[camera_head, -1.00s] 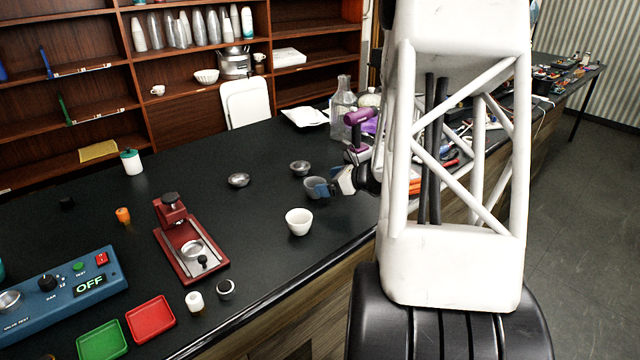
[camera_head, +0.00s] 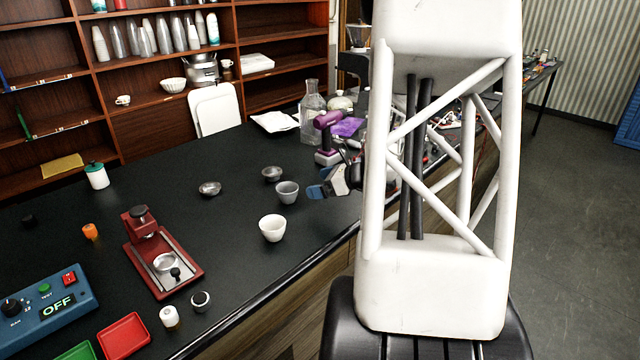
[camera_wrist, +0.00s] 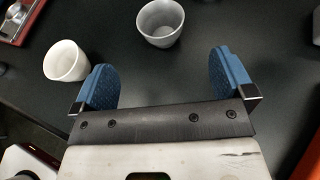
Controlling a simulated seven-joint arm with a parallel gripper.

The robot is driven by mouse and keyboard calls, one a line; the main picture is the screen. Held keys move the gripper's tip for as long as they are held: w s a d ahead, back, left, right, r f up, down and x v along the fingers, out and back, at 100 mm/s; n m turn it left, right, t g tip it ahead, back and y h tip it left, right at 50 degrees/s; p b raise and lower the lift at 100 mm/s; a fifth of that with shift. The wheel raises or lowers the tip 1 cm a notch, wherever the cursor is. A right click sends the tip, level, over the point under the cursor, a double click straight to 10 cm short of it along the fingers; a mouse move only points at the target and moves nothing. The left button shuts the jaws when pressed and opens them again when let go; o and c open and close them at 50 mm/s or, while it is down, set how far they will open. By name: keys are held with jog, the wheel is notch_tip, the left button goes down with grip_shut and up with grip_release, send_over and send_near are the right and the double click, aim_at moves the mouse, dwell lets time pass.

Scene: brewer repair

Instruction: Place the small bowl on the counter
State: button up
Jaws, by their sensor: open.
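A small grey bowl (camera_head: 287,193) sits upright on the dark counter (camera_head: 235,265), to the left of my gripper (camera_head: 322,186). In the wrist view the grey bowl (camera_wrist: 160,20) is beyond the fingertips, roughly in front of the gap between them. My gripper (camera_wrist: 162,68) has its blue fingers spread wide, with nothing between them. The bowl stands apart from both fingers. A white cup-like bowl (camera_head: 272,229) stands nearer the counter's front edge. It also shows in the wrist view (camera_wrist: 66,62), close to the left finger.
Two small metal bowls (camera_head: 210,188) (camera_head: 272,174) stand behind the grey bowl. A red press-like device (camera_head: 160,252) is left of the white bowl. A purple tool (camera_head: 328,135) and a glass bottle (camera_head: 312,110) stand farther back. Bare counter lies between the bowls and the red device.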

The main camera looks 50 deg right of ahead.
dwell(0.4)
jog(key=s+a+r+n+g, duration=0.1)
jog(key=a+r+n+g, duration=0.3)
jog(key=a, duration=0.6)
jog(key=s+a+r+n+g+y, duration=0.1)
jog(key=s+a+r+n, duration=0.1)
jog(key=a+n, duration=0.6)
jog(key=s+a+r+n+g, duration=0.1)
jog(key=a+r+n+g, duration=0.15)
jog(key=a, duration=0.95)
jog(key=s+a+r+n+g+h, duration=0.2)
jog(key=s+a+r+n+h, duration=0.2)
jog(key=s+a+n, duration=1)
jog(key=s+n+h, duration=0.2)
jog(key=s, duration=0.2)
jog(key=shift+a+n+h, duration=0.2)
jog(key=shift+n+h, duration=0.1)
jog(key=shift+n, duration=0.05)
